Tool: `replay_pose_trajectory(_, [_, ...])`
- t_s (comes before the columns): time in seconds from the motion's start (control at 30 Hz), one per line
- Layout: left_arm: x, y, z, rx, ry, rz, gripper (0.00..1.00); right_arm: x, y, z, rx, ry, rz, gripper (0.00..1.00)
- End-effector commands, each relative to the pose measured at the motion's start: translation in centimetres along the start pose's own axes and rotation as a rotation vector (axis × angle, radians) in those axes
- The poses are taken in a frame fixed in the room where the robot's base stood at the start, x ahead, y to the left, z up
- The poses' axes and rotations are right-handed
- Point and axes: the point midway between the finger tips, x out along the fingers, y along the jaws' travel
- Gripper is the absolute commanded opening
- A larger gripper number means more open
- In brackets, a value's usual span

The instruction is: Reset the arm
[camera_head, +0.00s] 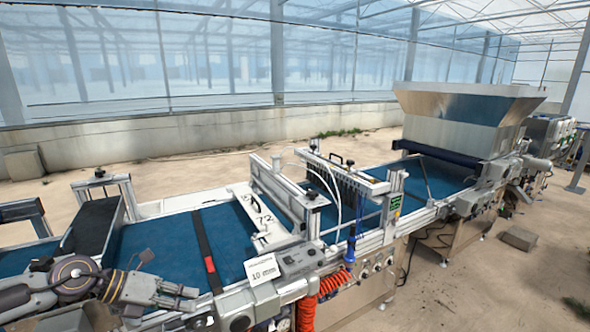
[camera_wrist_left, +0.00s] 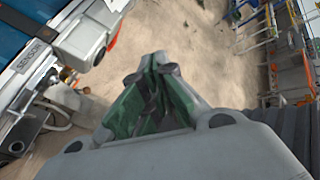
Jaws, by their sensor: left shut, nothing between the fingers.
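My left arm (camera_head: 72,285) comes in at the lower left of the head view, low along the front side of the seeder line. My left gripper (camera_head: 190,298) points to the right, beside the near rail of the conveyor. In the left wrist view, the gripper (camera_wrist_left: 160,62) shows green inner pads, with its fingertips together and nothing held. Bare floor lies beyond the fingertips. My right gripper is in neither view.
The blue conveyor belt (camera_head: 150,247) runs from lower left to the metal hopper (camera_head: 462,115). A white "10 mm" sign (camera_head: 262,268) and orange coiled hose (camera_head: 310,305) are near the gripper. A sensor box (camera_wrist_left: 85,42) shows in the wrist view. Floor (camera_head: 470,290) at right is mostly clear.

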Motion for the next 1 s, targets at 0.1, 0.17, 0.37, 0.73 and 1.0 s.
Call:
replay_pose_trajectory(0.1, [0.6,-0.8,0.9,-0.082,-0.109,-0.077,0.00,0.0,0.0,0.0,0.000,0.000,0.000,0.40])
replay_pose_trajectory(0.17, [0.8,-1.1,1.4,-0.124,-0.164,-0.113,0.00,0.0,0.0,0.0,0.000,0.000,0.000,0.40])
replay_pose_trajectory(0.37, [0.9,-1.6,3.2,-0.273,-0.342,-0.215,0.00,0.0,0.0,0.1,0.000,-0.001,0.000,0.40])
replay_pose_trajectory(0.73, [-0.3,-0.2,5.7,-0.592,-0.662,-0.350,0.00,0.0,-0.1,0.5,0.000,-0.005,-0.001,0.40])
replay_pose_trajectory(1.0, [-1.4,2.7,5.9,-0.856,-0.874,-0.401,0.00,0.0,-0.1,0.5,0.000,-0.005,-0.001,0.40])
